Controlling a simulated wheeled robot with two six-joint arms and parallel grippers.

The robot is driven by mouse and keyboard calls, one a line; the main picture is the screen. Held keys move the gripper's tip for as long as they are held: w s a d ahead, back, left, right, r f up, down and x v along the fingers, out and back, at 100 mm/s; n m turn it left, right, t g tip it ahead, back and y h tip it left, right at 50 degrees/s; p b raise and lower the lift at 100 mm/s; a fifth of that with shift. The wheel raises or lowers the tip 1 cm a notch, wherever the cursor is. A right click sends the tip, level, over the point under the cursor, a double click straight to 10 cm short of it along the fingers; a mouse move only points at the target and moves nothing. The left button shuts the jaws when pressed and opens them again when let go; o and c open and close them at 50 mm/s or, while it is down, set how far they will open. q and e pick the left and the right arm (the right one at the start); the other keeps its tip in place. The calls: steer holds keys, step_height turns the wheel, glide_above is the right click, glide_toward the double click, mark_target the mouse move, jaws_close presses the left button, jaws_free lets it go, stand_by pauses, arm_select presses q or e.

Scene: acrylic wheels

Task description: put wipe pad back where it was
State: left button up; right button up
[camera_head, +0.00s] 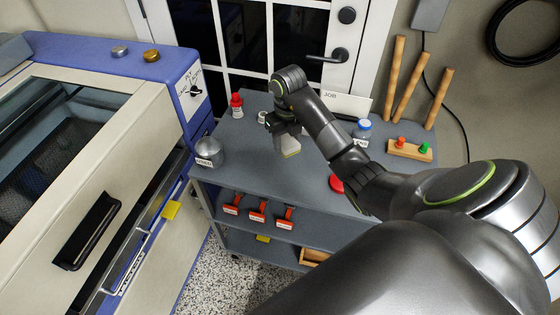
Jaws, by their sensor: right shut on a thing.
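The wipe pad (290,147) is a small pale block with a yellowish lower edge. My right gripper (284,130) is shut on it and holds it over the grey cart top (235,165), near the middle. I cannot tell whether the pad touches the surface. The gripper's fingers are small and dark, and they partly hide the pad's upper end. My left gripper is not in view.
On the cart stand a red bottle (237,106), a metal pot (209,151), a blue-lidded jar (363,128), a red disc (336,184) and a wooden block with coloured knobs (410,149). Red-handled tools (258,215) lie below. A blue-and-beige machine (70,150) stands left.

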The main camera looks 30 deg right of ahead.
mark_target(284, 171)
steer(key=shift+s+a+f+b, duration=0.1)
steer(key=shift+a+f+b, duration=0.1)
steer(key=shift+f+b, duration=0.6)
steer(key=f+b, duration=0.4)
steer(key=shift+a, duration=0.25)
steer(key=shift+f+p, duration=0.25)
steer(key=shift+p, duration=0.15)
step_height(284, 171, down, 4)
steer(key=shift+p, duration=0.3)
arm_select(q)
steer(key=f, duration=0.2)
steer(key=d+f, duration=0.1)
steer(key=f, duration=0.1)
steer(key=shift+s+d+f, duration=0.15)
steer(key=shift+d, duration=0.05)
arm_select(e)
steer(key=shift+f, duration=0.1)
steer(key=shift+f, duration=0.1)
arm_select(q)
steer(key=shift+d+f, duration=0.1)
arm_select(e)
steer(key=o, duration=0.9)
steer(key=shift+o, duration=0.2)
